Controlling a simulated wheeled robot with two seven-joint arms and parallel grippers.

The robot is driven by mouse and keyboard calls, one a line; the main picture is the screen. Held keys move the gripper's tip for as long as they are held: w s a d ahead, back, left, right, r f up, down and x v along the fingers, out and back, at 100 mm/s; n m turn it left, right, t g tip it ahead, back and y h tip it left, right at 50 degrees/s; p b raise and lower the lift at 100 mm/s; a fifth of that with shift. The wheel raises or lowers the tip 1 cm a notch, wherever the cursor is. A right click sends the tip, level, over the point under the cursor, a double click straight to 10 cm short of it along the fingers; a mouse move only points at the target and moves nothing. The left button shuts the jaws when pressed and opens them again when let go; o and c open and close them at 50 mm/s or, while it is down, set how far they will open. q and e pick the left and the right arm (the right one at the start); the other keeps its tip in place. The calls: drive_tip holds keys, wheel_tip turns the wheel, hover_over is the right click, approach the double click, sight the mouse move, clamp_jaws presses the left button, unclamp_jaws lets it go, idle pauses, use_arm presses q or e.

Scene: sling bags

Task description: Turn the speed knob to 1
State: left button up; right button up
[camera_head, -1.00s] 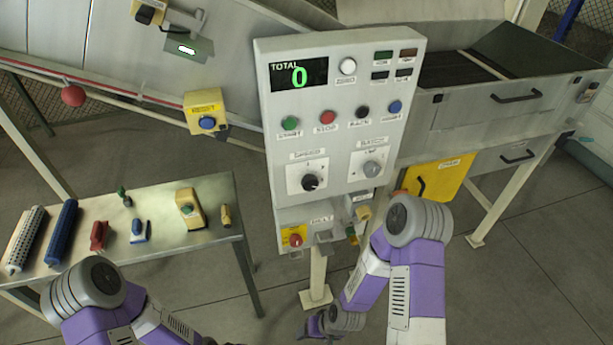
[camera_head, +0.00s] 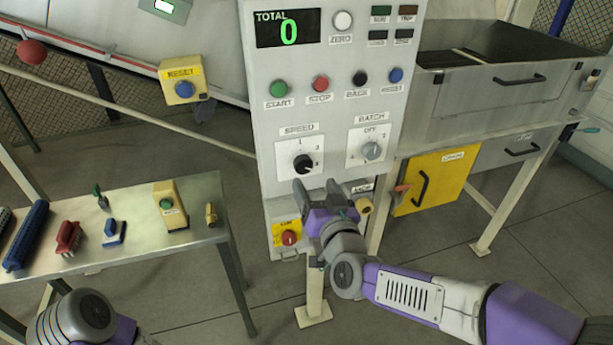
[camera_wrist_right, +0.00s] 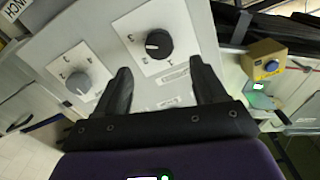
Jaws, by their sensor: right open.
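The black speed knob (camera_head: 303,163) sits on a white dial plate under the SPEED label on the grey control panel (camera_head: 262,110). In the right wrist view the speed knob (camera_wrist_right: 158,45) is ahead of the fingers, with a pale pointer mark toward the picture's left. I cannot tell which number it points at. My right gripper (camera_head: 317,186) is open, empty and just below the speed dial in the head view. Its fingers (camera_wrist_right: 163,82) are apart and not around the knob in the wrist view. My left gripper is out of view; only part of that arm shows.
The grey batch knob (camera_head: 371,151) is right of the speed knob. Several push buttons are above, and a red button (camera_head: 289,238) on yellow is below. A metal table (camera_head: 140,215) with several small parts stands left. A yellow door (camera_head: 430,180) is at right.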

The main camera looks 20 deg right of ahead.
sight(305, 167)
drive_tip(key=w, duration=0.7)
drive_tip(key=shift+w+a, duration=0.1)
drive_tip(key=shift+a, duration=0.05)
drive_tip(key=c, duration=1.1)
drive_tip(key=shift+o, duration=0.2)
